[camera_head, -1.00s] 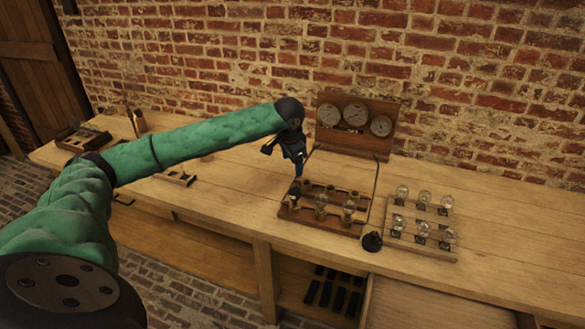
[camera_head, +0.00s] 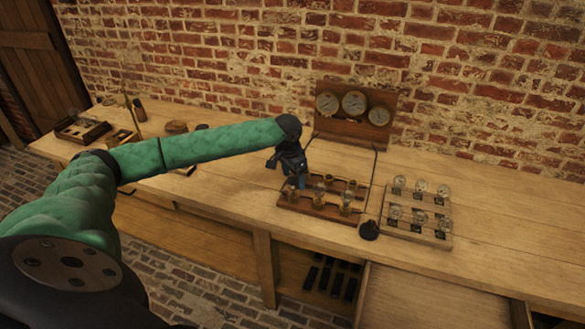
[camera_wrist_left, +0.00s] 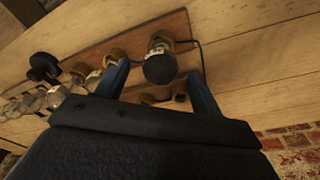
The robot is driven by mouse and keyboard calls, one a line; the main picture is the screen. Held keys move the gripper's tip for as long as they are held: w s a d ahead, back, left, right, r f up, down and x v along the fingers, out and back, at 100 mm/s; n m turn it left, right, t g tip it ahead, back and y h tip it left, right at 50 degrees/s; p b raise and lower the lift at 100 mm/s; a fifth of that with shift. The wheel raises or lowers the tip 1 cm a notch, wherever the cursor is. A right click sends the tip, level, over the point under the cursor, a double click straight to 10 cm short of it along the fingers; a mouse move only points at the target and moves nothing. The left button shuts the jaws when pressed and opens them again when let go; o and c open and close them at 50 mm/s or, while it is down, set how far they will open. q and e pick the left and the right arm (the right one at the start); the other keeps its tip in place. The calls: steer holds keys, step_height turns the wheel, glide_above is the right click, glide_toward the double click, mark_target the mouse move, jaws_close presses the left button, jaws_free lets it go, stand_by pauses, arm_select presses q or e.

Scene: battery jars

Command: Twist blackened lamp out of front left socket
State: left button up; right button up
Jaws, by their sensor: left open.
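A wooden board with sockets (camera_head: 318,211) stands on the workbench and holds several glass lamps. My left gripper (camera_head: 299,184) is open, with its blue fingers pointing down over the board's left part. In the left wrist view, the fingers (camera_wrist_left: 158,70) lie either side of a dark, rounded lamp (camera_wrist_left: 160,68) seated in a brass socket. This looks like the blackened lamp. I cannot tell whether either finger touches it. In the head view the gripper hides the front left socket. My right gripper is in neither view.
A rack of several clear lamps (camera_head: 417,231) stands right of the board, with a small black object (camera_head: 369,230) between them. A wooden panel with three dials (camera_head: 353,128) stands behind the board. The bench is clear at far right.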

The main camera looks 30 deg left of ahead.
arm_select(q)
steer(key=shift+f, duration=0.25)
steer(key=c, duration=1.2)
